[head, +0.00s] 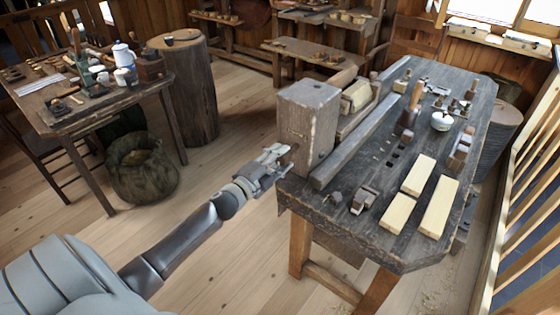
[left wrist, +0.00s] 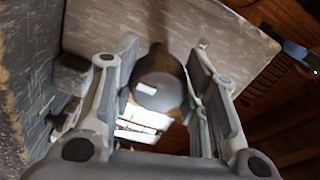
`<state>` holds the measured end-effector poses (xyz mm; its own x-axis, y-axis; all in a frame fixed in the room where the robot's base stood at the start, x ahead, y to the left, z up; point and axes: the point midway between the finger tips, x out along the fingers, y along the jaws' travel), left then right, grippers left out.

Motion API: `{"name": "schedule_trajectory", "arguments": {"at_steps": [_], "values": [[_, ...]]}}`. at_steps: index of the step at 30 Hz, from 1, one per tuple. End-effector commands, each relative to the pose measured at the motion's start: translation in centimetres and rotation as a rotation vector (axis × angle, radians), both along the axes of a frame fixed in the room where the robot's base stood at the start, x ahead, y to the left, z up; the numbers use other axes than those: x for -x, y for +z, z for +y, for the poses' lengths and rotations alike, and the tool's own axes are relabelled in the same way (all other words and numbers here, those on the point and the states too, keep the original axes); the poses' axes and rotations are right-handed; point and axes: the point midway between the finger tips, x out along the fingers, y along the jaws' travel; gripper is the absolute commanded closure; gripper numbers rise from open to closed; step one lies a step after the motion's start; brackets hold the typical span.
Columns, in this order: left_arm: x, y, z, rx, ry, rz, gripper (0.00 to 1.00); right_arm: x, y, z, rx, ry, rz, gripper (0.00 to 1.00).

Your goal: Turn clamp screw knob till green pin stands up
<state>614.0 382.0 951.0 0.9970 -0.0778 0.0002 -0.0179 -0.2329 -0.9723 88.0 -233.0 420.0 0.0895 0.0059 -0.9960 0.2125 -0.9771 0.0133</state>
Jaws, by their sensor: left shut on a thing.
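A dark rounded knob (left wrist: 158,78) with a small white mark stands between the two fingers of my left gripper (left wrist: 160,92) in the left wrist view. In the head view my left gripper (head: 277,157) is at the left face of a large worn wooden block (head: 308,118) on the near left end of the workbench. The gripper is shut on the knob, which the fingers mostly hide in the head view. I cannot make out a green pin in either view. My right gripper is not in view.
The dark workbench (head: 375,238) carries pale wooden blocks (head: 440,205), a long grey bar (head: 358,140) and several small tools. A side table (head: 75,115) with a kettle, a tree stump (head: 187,88) and a sack (head: 142,167) stand left. The floor between is clear.

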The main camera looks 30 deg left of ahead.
Motion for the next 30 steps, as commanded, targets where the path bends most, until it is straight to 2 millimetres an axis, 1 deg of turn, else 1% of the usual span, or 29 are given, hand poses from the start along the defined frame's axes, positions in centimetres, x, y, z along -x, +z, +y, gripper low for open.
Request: {"name": "schedule_trajectory", "arguments": {"at_steps": [1, 15, 21, 30], "values": [[0.2, -0.5, -0.1, -0.044, -0.002, 0.003, 0.83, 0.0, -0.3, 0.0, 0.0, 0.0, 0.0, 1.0], [0.2, -0.5, -0.2, -0.455, -0.005, -0.026, 0.83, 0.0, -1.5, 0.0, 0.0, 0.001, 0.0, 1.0], [0.2, -0.5, -0.2, -0.572, -0.007, -0.034, 0.83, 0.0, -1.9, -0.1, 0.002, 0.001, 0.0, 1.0], [0.3, -0.5, -0.3, -0.658, -0.008, -0.039, 0.83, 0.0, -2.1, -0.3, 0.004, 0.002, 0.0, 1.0]]}}
